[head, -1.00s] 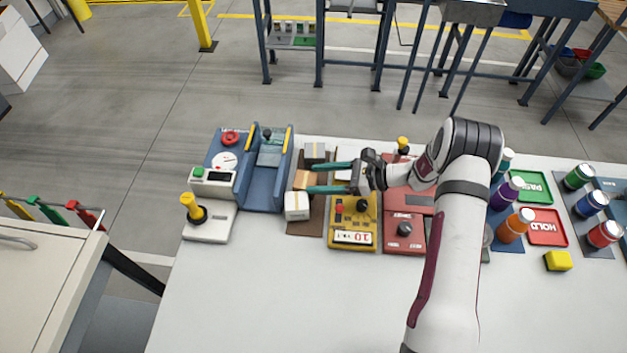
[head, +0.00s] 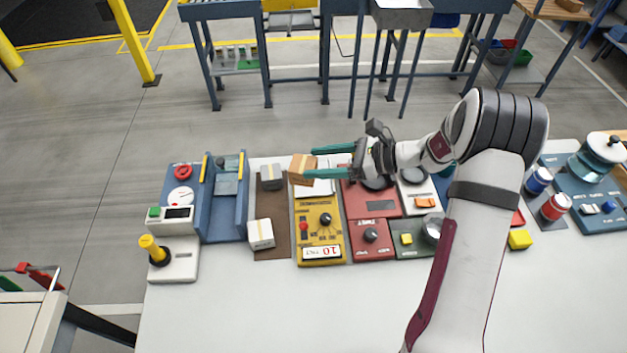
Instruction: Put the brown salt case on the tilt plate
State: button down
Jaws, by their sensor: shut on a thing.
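My gripper (head: 309,162) has teal fingers and is shut on the brown case (head: 301,168), a small box with a lighter strip. It holds the case up over the back of the yellow dial unit. A blue stand (head: 225,213) with two upright, yellow-edged side walls is to the left of the case. A lighter blue-grey plate (head: 226,184) sits between those walls; it looks like the tilt plate, though no label shows. The gripper is apart from the stand.
A dark grey box (head: 271,178) and a white box (head: 260,234) stand on a brown mat (head: 273,252) between the stand and the yellow unit (head: 320,247). A white console with a yellow knob (head: 153,250) is at left. Red units (head: 377,248) are at right. The front tabletop is clear.

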jog(key=w+r+m+t+h, duration=0.2)
jog(key=w+m+t+h, duration=0.1)
jog(key=w+m+t, duration=0.15)
jog(key=m+t, duration=0.1)
send_over(318, 186)
notch_tip(318, 186, down, 10)
jog(key=shift+f, duration=0.15)
jog(key=shift+f, duration=0.15)
jog(key=shift+c, duration=0.2)
grip_release()
